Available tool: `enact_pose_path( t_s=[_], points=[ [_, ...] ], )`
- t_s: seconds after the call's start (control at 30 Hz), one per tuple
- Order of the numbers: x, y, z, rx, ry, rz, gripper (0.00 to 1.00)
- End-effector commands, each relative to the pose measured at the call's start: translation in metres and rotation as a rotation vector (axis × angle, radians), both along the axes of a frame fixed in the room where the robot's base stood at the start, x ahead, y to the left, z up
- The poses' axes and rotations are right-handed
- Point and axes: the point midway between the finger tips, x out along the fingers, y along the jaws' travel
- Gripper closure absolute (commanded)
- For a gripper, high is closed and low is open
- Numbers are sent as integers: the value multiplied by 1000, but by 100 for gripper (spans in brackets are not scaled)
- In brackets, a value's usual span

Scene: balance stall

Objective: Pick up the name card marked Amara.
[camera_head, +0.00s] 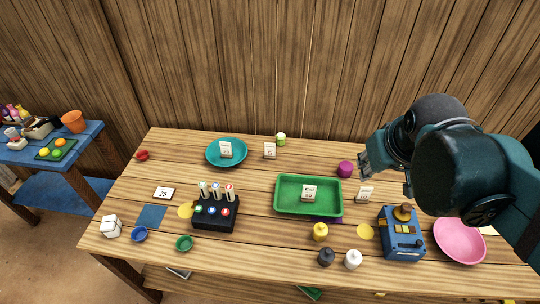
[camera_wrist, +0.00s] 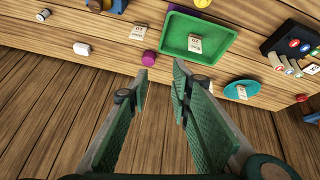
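Several small pale cards stand or lie on the table; their marks are too small to read as names, so I cannot tell which says Amara. One is on the teal plate (camera_head: 225,149), one behind the tray (camera_head: 270,150), one inside the green tray (camera_head: 309,193), one right of the tray (camera_head: 364,194), and one lies flat at the left (camera_head: 163,193). The wrist view also shows the card beside the tray (camera_wrist: 138,32) and the tray card (camera_wrist: 195,43). My gripper (camera_head: 386,176) is open and empty, above the table's back right; its fingers (camera_wrist: 162,76) point towards the tray.
A purple cylinder (camera_head: 345,169) stands near my gripper. A blue machine (camera_head: 402,234) and pink bowl (camera_head: 460,240) are at the right. A black rack (camera_head: 215,214) holds several upright pieces left of the green tray (camera_head: 280,205). A wooden wall rises behind the table.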

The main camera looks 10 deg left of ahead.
Motion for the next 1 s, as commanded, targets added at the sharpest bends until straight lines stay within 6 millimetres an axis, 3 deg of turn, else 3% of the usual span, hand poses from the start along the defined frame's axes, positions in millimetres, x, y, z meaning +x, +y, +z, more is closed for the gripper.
enact_pose_path(
  t_s=[0.53,1.0],
  points=[
    [82,34,11,-136,116,213,78],
    [153,73,1,-245,214,398,78]
  ],
)
